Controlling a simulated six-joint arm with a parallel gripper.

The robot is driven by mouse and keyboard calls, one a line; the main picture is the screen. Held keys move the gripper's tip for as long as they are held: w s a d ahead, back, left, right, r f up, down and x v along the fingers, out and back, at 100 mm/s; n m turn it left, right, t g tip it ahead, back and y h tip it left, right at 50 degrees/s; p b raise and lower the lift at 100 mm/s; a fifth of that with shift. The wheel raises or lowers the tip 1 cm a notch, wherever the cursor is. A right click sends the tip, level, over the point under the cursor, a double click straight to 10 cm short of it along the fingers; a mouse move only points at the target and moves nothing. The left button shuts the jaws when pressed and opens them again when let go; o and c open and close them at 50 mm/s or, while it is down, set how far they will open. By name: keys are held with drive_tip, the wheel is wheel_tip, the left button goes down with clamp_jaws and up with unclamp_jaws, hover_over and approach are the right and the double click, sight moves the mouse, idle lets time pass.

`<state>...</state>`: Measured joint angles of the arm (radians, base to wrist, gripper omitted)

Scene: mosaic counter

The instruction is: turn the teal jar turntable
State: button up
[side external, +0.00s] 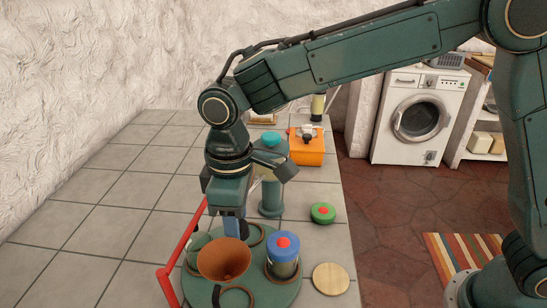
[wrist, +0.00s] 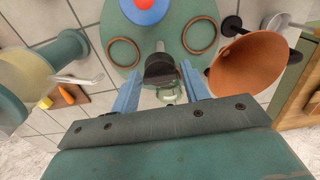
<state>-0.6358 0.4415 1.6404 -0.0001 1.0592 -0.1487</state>
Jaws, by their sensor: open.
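The teal turntable (side external: 287,292) is a round disc on the tiled counter, with brown rings on its top. It also shows at the top of the wrist view (wrist: 185,52). A jar with a blue lid and red knob (side external: 284,248) stands in a ring at its right side. My gripper (side external: 236,228) points down over the far part of the disc, behind a terracotta funnel (side external: 222,262). In the wrist view my gripper (wrist: 160,72) is open, with a dark post (wrist: 160,68) between its fingertips. I cannot tell whether either finger touches it. A pale green glass piece (wrist: 168,93) shows below the post.
A red rail (side external: 179,252) runs close along the turntable's left. A teal pedestal (side external: 271,197), a green disc with a red centre (side external: 323,212) and a wooden disc (side external: 331,279) stand at the right. An orange box (side external: 307,150) is farther back. The left tiles are clear.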

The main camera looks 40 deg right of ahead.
clamp_jaws()
drive_tip(key=shift+m, duration=2.4)
drive_tip(key=shift+r+m, duration=0.1)
drive_tip(key=shift+m, duration=6.5)
